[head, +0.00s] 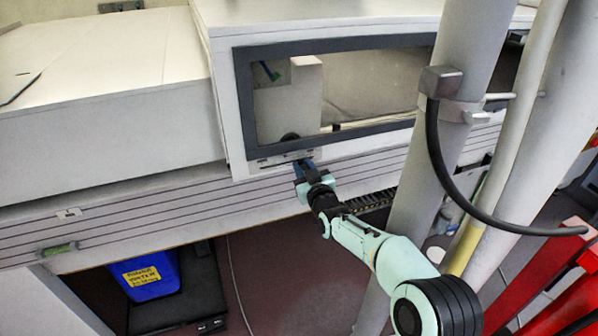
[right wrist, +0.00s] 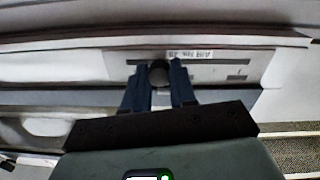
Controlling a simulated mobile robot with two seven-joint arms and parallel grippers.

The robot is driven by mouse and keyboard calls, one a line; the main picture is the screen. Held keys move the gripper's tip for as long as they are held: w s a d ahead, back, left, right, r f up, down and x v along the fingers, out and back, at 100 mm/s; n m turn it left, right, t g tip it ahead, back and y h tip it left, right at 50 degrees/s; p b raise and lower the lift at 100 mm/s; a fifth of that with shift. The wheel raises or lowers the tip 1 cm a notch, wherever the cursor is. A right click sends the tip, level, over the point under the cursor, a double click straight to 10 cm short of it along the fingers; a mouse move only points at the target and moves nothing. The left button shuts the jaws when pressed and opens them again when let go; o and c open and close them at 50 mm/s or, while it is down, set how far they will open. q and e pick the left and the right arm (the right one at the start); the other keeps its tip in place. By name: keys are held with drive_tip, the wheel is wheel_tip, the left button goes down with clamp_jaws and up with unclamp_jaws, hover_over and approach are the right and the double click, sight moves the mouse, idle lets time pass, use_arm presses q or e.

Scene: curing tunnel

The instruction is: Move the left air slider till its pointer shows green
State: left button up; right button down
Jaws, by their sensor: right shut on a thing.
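In the head view my right gripper (head: 301,165) reaches up to the plate from below. A small green mark (head: 272,75) shows inside the window at upper left; I cannot make out a pointer there. My left gripper is out of view.
A thick pale column (head: 440,140) with a black cable (head: 440,165) stands right of my arm. A yellow-white pipe (head: 515,110) runs beside it. A blue bin (head: 145,275) with a yellow label is below the ribbed ledge (head: 150,205). Red metalwork (head: 545,280) is at lower right.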

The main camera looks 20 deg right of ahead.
drive_tip(key=c, duration=0.9)
unclamp_jaws()
drive_tip(key=shift+s, duration=0.1)
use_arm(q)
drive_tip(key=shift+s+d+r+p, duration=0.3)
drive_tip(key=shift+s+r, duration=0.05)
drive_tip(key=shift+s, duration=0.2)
use_arm(e)
drive_tip(key=s, duration=1.3)
drive_tip(key=shift+s+d, duration=0.1)
drive_tip(key=shift+s, duration=0.05)
